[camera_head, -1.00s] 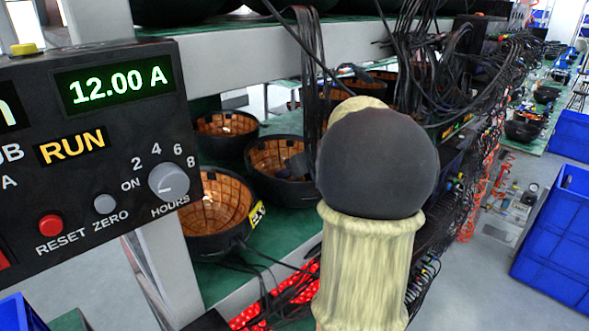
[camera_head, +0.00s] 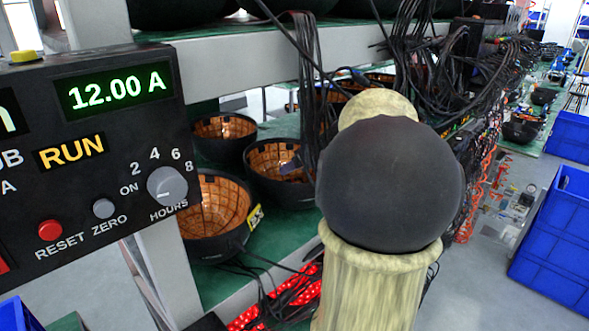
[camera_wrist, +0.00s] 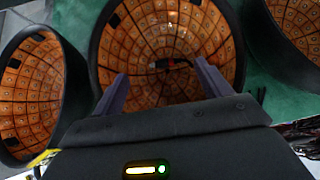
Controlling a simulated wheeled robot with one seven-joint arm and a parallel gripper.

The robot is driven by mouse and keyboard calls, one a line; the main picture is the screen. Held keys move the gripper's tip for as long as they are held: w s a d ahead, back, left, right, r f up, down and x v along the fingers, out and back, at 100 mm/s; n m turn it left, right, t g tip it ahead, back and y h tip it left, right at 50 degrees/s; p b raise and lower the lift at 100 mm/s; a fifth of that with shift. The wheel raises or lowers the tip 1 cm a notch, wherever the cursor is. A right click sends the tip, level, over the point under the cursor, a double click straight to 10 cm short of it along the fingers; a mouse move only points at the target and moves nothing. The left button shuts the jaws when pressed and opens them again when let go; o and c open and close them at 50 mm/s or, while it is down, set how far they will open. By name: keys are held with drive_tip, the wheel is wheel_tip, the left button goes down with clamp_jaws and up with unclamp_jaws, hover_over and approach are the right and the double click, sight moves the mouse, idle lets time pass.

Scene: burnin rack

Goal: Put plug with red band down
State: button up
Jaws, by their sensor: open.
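A small dark plug with a touch of red (camera_wrist: 172,64) lies inside the middle bowl, on its orange-gridded inner wall, in the wrist view. My gripper (camera_wrist: 161,70) is open, its two purple-grey fingers apart on either side of the plug in the picture. Nothing is held between them. The black-rimmed middle bowl (camera_wrist: 98,50) also shows in the head view (camera_head: 262,182). There my arm covers most of the gripper, and I cannot make out the plug.
A second bowl with a yellow tag (camera_head: 215,240) stands in front, and another (camera_head: 224,138) behind, on the green shelf (camera_head: 270,240). Black cables (camera_head: 310,70) hang beside the bowls. A control panel (camera_head: 90,150) is at left, and blue crates (camera_head: 555,245) stand at right.

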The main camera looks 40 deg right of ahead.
drive_tip(key=v, duration=0.6)
drive_tip(key=shift+s+r, duration=0.2)
drive_tip(key=shift+s, duration=0.05)
drive_tip(key=shift+f, duration=0.1)
idle(0.5)
